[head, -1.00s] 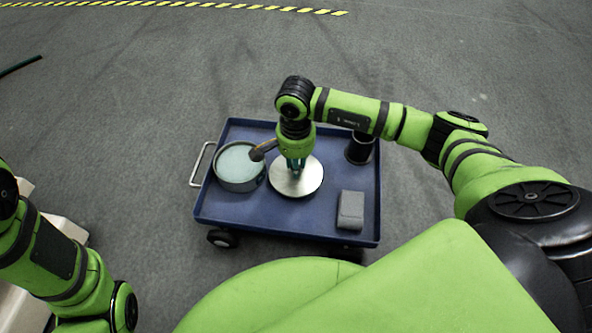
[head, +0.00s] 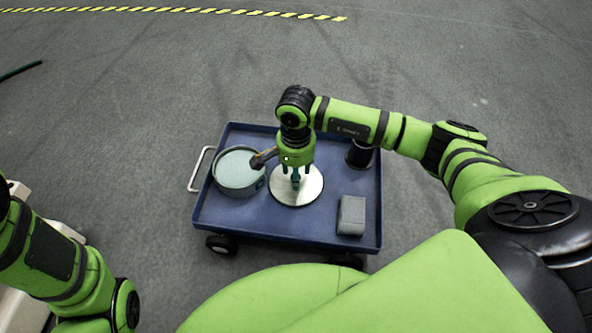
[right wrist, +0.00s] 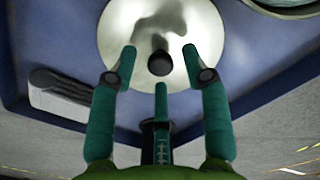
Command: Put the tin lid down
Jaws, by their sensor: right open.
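The tin lid (head: 312,190) is a pale round metal disc with a dark knob. It lies flat on the blue cart (head: 265,222), just right of the round tin (head: 222,187). My right gripper (head: 296,178) is above the middle of the lid, pointing down. In the right wrist view its three green fingers (right wrist: 160,66) are spread around the dark knob (right wrist: 159,63) and show gaps to it. The lid (right wrist: 205,28) fills the top middle there. My left arm is at the left edge of the head view, with its gripper out of sight.
A dark cup (head: 360,155) stands at the cart's back right. A grey block (head: 351,216) lies at its front right. A handle (head: 201,168) sticks out on the left. Bare tray shows at the front left. Grey floor surrounds the cart.

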